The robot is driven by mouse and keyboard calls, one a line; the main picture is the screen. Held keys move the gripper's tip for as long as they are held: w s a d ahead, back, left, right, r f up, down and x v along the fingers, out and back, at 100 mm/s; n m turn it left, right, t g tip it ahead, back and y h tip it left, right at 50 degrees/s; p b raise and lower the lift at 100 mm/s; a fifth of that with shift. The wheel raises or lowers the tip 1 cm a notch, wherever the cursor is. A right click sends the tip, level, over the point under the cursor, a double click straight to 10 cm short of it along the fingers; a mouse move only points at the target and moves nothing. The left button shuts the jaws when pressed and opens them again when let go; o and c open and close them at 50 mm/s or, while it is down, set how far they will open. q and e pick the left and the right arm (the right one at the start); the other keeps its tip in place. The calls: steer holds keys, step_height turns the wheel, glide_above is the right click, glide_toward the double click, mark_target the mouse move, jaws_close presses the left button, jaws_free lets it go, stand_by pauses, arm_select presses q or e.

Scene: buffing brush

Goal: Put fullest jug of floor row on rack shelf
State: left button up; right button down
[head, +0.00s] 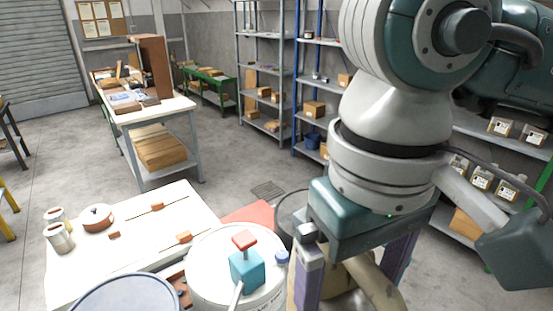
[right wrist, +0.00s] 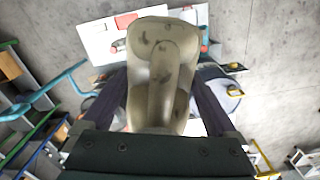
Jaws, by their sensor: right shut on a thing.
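My right gripper (head: 350,288) hangs in front of me at the right of centre in the head view. It is shut on a beige, smudged jug (right wrist: 141,88), with one finger on each side. The jug's top and handle fill the middle of the right wrist view; part of the jug also shows between the fingers in the head view (head: 374,287). Its liquid level cannot be told. The rack (head: 468,123) at the right carries several labelled jugs (head: 481,179) on its shelves, partly hidden by my right arm. My left gripper is not in view.
A white table (head: 150,225) with cans and a pot stands at the lower left. A white drum (head: 225,285) with a teal pump (head: 247,270) is close left of my gripper. A workbench (head: 150,112) and blue-post shelves (head: 309,85) stand behind. The middle floor is clear.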

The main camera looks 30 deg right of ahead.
steer(key=w+d+f+m+b, duration=0.1)
steer(key=w+f+m+b, duration=0.2)
steer(key=f+b, duration=1.9)
steer(key=w+d+f+m+b, duration=0.1)
steer(key=w+f+m+b, duration=0.3)
steer(key=f+b, duration=1.8)
steer(key=w+d+f+m+b, duration=0.2)
steer(key=f+m+b, duration=0.5)
steer(key=f+b, duration=1.6)
steer(key=shift+w+f+m, duration=0.4)
steer(key=shift+w+f, duration=0.35)
steer(key=shift+f, duration=2.8)
steer(key=shift+d, duration=0.1)
steer(key=shift+f, duration=0.15)
jaws_free()
